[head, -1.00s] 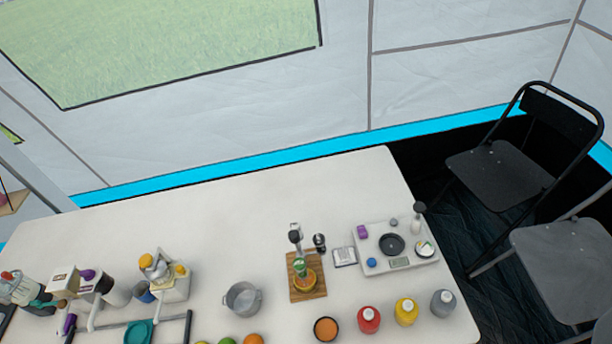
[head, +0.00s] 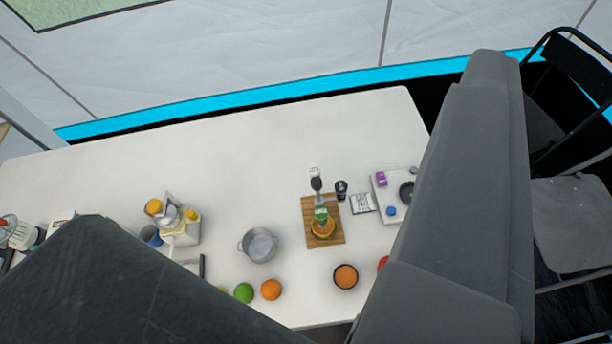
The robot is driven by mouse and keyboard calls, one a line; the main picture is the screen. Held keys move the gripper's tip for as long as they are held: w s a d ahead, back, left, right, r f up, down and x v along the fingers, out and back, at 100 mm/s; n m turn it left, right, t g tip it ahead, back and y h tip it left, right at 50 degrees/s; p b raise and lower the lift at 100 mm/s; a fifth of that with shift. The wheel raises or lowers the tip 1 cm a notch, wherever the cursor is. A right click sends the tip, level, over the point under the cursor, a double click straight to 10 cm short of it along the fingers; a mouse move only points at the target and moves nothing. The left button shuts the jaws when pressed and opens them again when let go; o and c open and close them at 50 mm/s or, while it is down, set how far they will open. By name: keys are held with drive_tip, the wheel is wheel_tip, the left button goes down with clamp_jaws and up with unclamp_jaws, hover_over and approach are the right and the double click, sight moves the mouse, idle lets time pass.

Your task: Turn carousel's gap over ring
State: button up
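On a wooden board (head: 335,238) stands a small upright device with a dark-topped post (head: 316,184). Below the post is a round green part (head: 321,213) over an orange-yellow round part (head: 323,229). These may be the carousel and the ring, but at this size I cannot tell which is which, nor where the gap is. My gripper (head: 292,138) shows as two large grey fingers, one at lower left and one at right, spread wide. The board and device show between them, well beyond the fingers, and nothing is held.
A metal pot (head: 258,245) stands left of the board. A dark cup (head: 341,188) and a small card (head: 362,203) are at its right, then a white tray (head: 391,213), partly hidden. Fruit and an orange-topped bowl (head: 345,276) are in front. The table's (head: 230,150) back is clear.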

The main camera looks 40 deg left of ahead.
drive_tip(key=shift+o, duration=1)
drive_tip(key=w+a+f+m+g+p, duration=0.1)
drive_tip(key=w+a+f+g+p, duration=0.25)
drive_tip(key=w, duration=0.65)
drive_tip(key=m+g+p, duration=0.1)
drive_tip(key=g+p, duration=1)
drive_tip(key=g, duration=0.1)
hover_over(316, 180)
wheel_tip(316, 180, down, 30)
wheel_tip(316, 180, down, 14)
drive_tip(key=shift+r, duration=0.25)
